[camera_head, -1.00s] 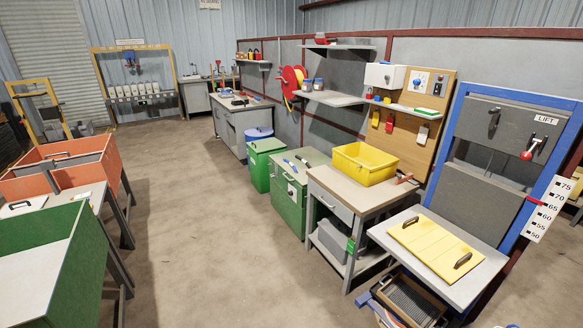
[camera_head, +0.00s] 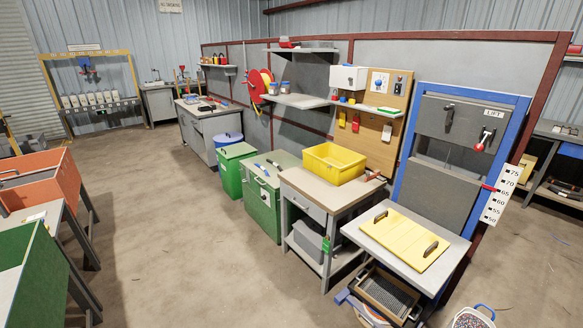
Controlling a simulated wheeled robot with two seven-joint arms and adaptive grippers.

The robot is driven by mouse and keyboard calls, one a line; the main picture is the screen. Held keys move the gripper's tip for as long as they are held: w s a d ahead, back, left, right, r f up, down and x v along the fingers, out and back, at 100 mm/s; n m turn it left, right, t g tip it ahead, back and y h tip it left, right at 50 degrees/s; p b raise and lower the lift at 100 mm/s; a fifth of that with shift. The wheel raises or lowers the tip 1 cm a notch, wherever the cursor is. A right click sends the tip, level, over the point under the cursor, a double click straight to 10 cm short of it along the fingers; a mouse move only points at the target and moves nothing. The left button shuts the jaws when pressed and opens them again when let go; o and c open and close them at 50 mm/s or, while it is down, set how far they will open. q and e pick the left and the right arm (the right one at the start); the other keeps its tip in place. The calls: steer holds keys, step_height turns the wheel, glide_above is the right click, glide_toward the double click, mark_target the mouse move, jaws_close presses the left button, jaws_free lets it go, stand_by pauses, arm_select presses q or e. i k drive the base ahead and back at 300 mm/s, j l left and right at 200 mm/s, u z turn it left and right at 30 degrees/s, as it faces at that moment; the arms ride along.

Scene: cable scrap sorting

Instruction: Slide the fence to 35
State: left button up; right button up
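No part that I can surely name as the fence shows, and I see no mark reading 35. The only readable scale is a white upright plate (camera_head: 500,195) with marks from 50 to 75, at the right side of a blue-framed lift station (camera_head: 400,165). A red pointer (camera_head: 489,187) sits beside its upper-middle marks; the exact reading is too small to tell. A grey panel (camera_head: 442,190) hangs in the blue frame, with a red-knobbed lever (camera_head: 484,140) above it. Neither of my grippers is in view.
A grey table with a yellow two-handled board (camera_head: 405,240) stands before the lift. To its left are a bench with a yellow bin (camera_head: 334,163) and green cabinets (camera_head: 265,205). Orange (camera_head: 40,185) and green bins line the left. The floor between (camera_head: 170,240) is clear.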

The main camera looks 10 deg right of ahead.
mark_target(369, 176)
steer(key=i+z, duration=0.4)
steer(key=i, duration=0.5)
